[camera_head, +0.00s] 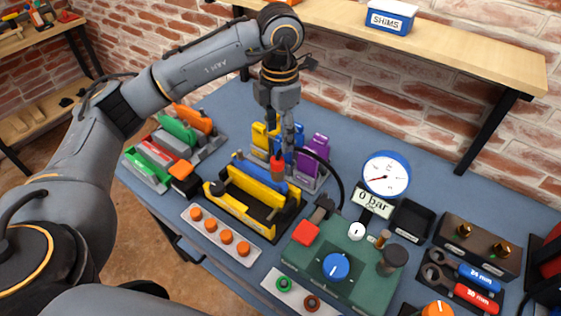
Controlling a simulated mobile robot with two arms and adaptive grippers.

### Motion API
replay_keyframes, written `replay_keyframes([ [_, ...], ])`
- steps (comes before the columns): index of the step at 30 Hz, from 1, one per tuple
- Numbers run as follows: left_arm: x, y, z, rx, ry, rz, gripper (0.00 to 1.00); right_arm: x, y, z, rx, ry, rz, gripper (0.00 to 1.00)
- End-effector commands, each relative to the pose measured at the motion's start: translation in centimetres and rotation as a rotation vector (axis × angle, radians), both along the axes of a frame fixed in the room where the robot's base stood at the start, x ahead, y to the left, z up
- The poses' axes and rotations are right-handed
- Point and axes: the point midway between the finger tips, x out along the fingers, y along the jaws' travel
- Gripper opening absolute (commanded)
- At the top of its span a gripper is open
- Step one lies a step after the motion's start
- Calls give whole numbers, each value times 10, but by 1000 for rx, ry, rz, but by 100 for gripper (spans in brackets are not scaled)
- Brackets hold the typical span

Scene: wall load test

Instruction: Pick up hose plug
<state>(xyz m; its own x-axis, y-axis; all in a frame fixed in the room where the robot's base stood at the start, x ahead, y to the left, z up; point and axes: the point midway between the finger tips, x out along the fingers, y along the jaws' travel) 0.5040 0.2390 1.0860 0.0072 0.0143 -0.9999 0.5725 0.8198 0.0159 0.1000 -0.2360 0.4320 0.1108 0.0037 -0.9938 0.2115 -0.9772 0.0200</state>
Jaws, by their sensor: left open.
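A red plug-like piece (277,167), which looks like the hose plug, stands at the back of the yellow and black fixture (243,207), by a blue cylinder (258,178). A black hose (333,172) curves from near it toward the green pump unit (345,262); its exact joint at the plug is hidden. My left gripper (280,145) points down just above the red piece, open and seemingly empty. I cannot tell whether its fingertips touch the plug. My right gripper is not in view.
Colored blocks in grey holders (168,160) stand left, and purple and yellow ones (312,155) close behind the gripper. A gauge (386,175) reading "0 bar", a black tray (411,220) and wrenches (462,280) stand right. A shelf (450,45) overhangs the back.

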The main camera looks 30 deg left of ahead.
Motion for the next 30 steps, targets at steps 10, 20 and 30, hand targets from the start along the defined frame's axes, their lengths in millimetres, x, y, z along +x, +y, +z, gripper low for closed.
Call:
replay_keyframes([
  [10, 0, 1, -53, -1, 0, 0, 59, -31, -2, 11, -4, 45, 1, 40],
  [20, -2, 4, -89, -1, 4, 0, 59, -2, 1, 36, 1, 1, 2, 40],
  [30, -1, 4, -109, -2, -1, 0, 59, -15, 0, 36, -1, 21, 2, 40],
])
